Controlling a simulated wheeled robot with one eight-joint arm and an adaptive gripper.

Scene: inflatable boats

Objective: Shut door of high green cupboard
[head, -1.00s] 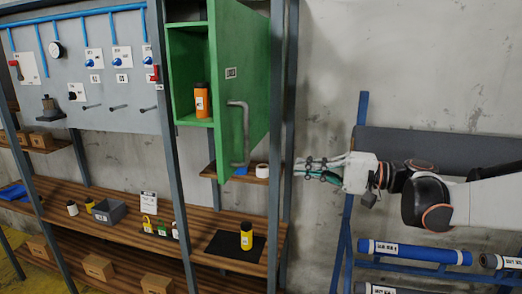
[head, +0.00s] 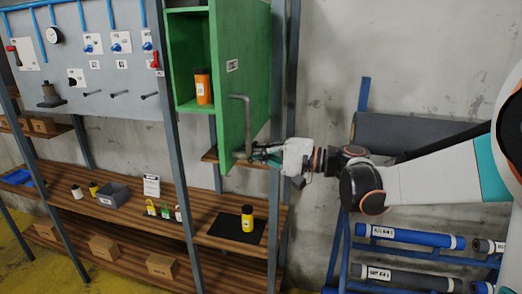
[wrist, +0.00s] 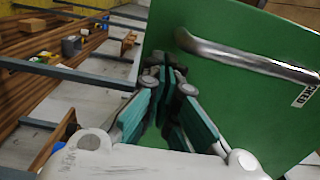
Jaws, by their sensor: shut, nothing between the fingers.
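The high green cupboard (head: 188,58) hangs on the shelf frame, with an orange bottle (head: 203,86) inside. Its green door (head: 247,70) stands open, swung out to the right side and facing me at an angle. A grey bar handle (head: 246,125) runs down the door's lower part. My gripper (head: 258,153) is at the door's lower edge, near the handle's bottom end. In the wrist view its shut fingertips (wrist: 165,78) are at the green door panel (wrist: 235,95), beside the handle (wrist: 245,57), not around it. I cannot tell whether they touch the panel.
A grey upright post (head: 279,90) stands right behind the door. Below is a wooden shelf (head: 130,205) with a yellow bottle (head: 247,218) on a black mat. A rack with blue rolls (head: 410,236) stands under my arm at the right.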

